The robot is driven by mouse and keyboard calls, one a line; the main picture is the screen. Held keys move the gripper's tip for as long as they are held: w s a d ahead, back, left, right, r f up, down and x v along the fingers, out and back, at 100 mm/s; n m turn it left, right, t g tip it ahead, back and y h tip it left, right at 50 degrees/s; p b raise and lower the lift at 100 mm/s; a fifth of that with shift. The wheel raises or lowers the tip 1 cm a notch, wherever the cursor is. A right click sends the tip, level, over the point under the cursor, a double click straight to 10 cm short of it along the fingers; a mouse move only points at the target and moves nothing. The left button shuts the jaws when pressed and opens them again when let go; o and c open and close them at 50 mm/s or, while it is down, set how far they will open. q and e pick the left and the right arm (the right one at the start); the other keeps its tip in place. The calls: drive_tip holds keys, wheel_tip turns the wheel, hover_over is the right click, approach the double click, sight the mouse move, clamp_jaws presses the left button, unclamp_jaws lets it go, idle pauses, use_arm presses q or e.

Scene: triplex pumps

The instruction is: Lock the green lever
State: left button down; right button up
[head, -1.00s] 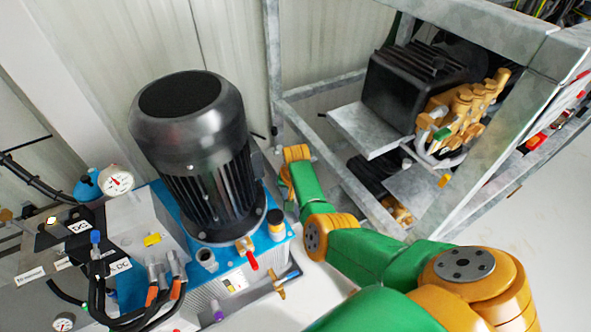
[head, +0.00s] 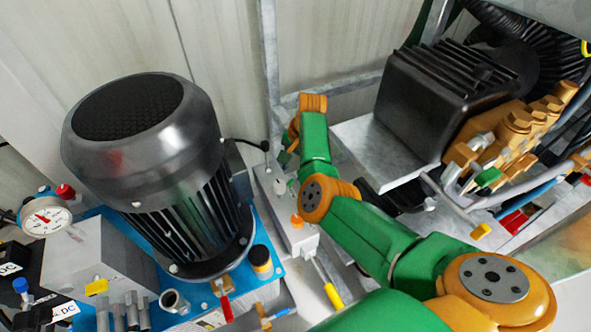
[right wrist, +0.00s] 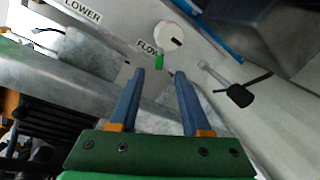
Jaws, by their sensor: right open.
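A small green piece (right wrist: 158,58) that looks like the green lever stands on a pale panel (right wrist: 205,65) in the right wrist view, beside a white round knob (right wrist: 168,35) and the label FLOW. My right gripper (right wrist: 159,76) is open, its two blue fingers pointing at the panel. The green piece shows between and just beyond the fingertips, and nothing is held. Whether the fingers touch it cannot be told. My left gripper is not in view.
A large black motor (head: 150,150) stands left of my arm. A black-tipped lever (right wrist: 238,94) is right of the fingers. A black pump (head: 440,100) with brass fittings and another green part (head: 488,177) sits at right. A yellow-handled lever (head: 332,294) is below the arm.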

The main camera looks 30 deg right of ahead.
sight(288, 184)
drive_tip(key=f, duration=0.1)
drive_tip(key=f+b, duration=0.1)
drive_tip(key=shift+a+f, duration=0.25)
drive_tip(key=shift+f, duration=0.1)
drive_tip(key=shift+w+a+f+b, duration=0.1)
drive_tip(key=shift+a+f+b, duration=0.05)
drive_tip(key=shift+f+b, duration=0.35)
drive_tip(key=shift+w+a+f+b, duration=0.15)
drive_tip(key=shift+f+b, duration=0.15)
drive_tip(key=shift+f, duration=0.6)
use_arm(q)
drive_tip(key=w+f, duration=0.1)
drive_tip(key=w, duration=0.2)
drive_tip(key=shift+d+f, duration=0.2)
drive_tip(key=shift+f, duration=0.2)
use_arm(e)
drive_tip(key=shift+r, duration=0.1)
clamp_jaws()
drive_tip(key=shift+w+n, duration=0.15)
drive_tip(key=shift+n, duration=0.35)
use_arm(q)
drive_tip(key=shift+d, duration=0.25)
use_arm(e)
unclamp_jaws()
